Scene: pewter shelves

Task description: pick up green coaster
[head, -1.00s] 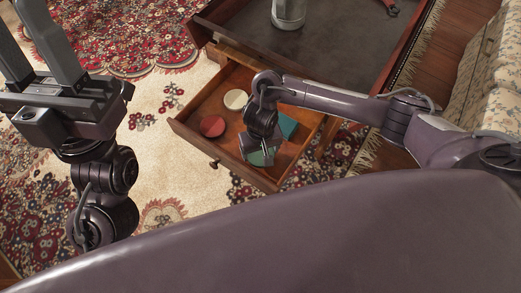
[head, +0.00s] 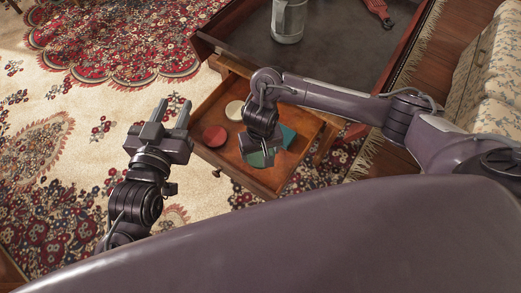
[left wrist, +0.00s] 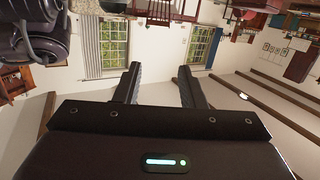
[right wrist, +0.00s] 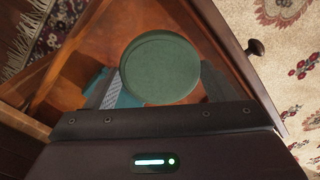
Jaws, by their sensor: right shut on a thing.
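The green coaster (right wrist: 160,68) is round with a raised rim and shows between the fingers of my right gripper (right wrist: 157,88) in the right wrist view. My right gripper is shut on it. In the head view my right gripper (head: 260,148) is over the near right part of the open wooden drawer, and the coaster (head: 258,159) is partly hidden beneath it. My left gripper (head: 172,103) is open and empty, left of the drawer, with its fingers pointing up in the picture. Its spread fingers also show in the left wrist view (left wrist: 160,75).
The open drawer (head: 240,177) also holds a red coaster (head: 214,136), a cream coaster (head: 235,110) and a teal item (head: 288,136). Above it, the dark tabletop (head: 330,50) carries a grey mug (head: 288,20) and a red-handled item (head: 378,8). Patterned rug lies left.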

